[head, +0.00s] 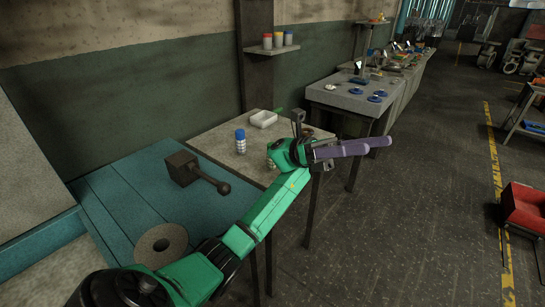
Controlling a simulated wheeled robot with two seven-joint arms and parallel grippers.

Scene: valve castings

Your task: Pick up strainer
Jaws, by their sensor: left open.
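I cannot tell for sure which thing is the strainer. A small upright cylinder with a blue top and a pale, patterned body (240,141) stands on the small grey table (212,143). A dark block with a round-ended stem (183,168) lies on the teal bench to its left. My left gripper (378,143) is at the end of the green arm, with purple fingers pointing right, past the small table's right edge. It is open, and nothing shows between the fingers. It is right of the blue-topped cylinder and apart from it. My right gripper is not in view.
A white tray (263,119) sits at the back of the small table. A further bench (343,98) holds blue discs. A red bin (527,211) stands right. The floor between is clear.

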